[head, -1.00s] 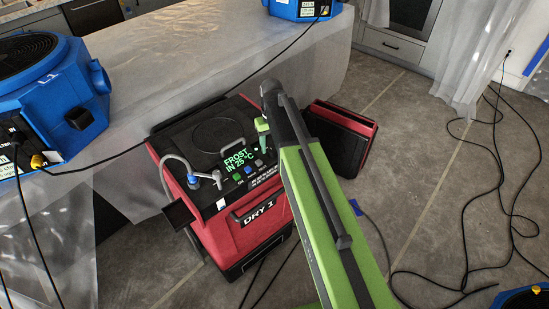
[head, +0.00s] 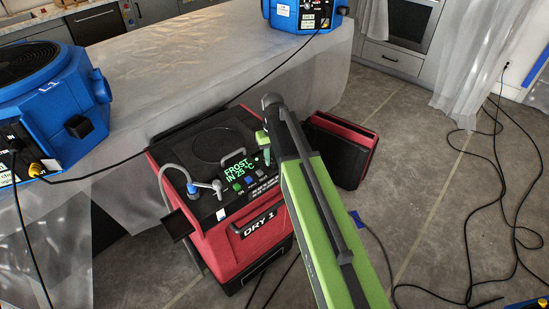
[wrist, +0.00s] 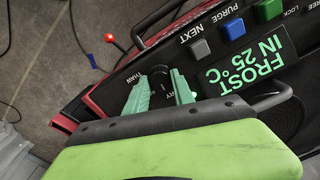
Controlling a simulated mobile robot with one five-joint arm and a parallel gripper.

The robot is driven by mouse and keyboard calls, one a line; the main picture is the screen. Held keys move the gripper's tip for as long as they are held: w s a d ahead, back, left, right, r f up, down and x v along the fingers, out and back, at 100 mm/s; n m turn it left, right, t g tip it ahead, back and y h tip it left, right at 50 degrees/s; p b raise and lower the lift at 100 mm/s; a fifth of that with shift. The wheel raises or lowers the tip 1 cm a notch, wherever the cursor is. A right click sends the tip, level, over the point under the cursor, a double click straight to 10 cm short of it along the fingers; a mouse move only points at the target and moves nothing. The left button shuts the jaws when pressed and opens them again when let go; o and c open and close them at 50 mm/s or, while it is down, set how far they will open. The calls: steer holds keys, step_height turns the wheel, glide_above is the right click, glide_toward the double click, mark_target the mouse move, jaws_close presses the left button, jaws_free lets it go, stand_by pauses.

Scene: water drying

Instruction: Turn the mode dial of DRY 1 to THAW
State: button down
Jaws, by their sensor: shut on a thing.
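DRY 1 (head: 262,226) is a red dehumidifier with a black top panel, in the middle of the head view. Its green display reads "FROST IN 25 °C" and shows in the wrist view too (wrist: 252,66). The mode dial (wrist: 159,74) is a small black knob between partly covered labels that seem to read "THAW" and "DRY". My gripper (wrist: 160,92) has its green fingers on either side of the dial, shut on it. In the head view my gripper (head: 265,150) is at the panel's right edge, where the dial is hidden. The dial's pointer setting cannot be told.
A hose fitting (head: 205,187) stands on the panel's left. A red-black case (head: 343,150) is behind my arm. Blue blowers (head: 50,110) and floor cables (head: 470,200) surround it.

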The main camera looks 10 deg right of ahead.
steer(key=shift+m, duration=2)
steer(key=m, duration=0.3)
steer(key=shift+m, duration=0.3)
steer(key=m, duration=0.3)
steer(key=shift+m, duration=0.3)
steer(key=m, duration=0.3)
steer(key=shift+m, duration=0.3)
steer(key=m, duration=0.4)
steer(key=shift+w+m, duration=0.1)
steer(key=shift+m, duration=0.2)
steer(key=shift+a+m, duration=0.1)
steer(key=shift+m, duration=2.1)
